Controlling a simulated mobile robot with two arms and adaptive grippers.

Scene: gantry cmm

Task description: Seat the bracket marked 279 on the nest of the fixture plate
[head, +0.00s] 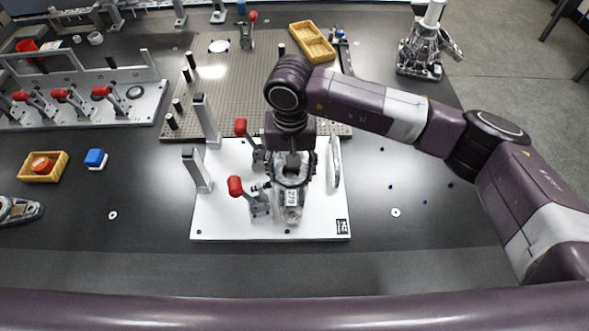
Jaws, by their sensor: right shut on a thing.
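The bracket (291,212), a grey metal part with a white label that seems to read 279, is over the white fixture plate (222,222) in the middle of the head view. My right gripper (291,178) points down and is shut on the bracket's far part. The bracket's near end reaches toward the plate's front edge. The nest is hidden under the bracket and gripper, so I cannot tell whether the bracket touches it. Two red-handled toggle clamps (236,187) stand just left of the bracket.
Grey posts (205,120) rise at the plate's left, and an upright metal piece (335,162) stands at its right. Behind are a perforated plate (232,85) and a yellow tray (313,42). Small fasteners lie on the right.

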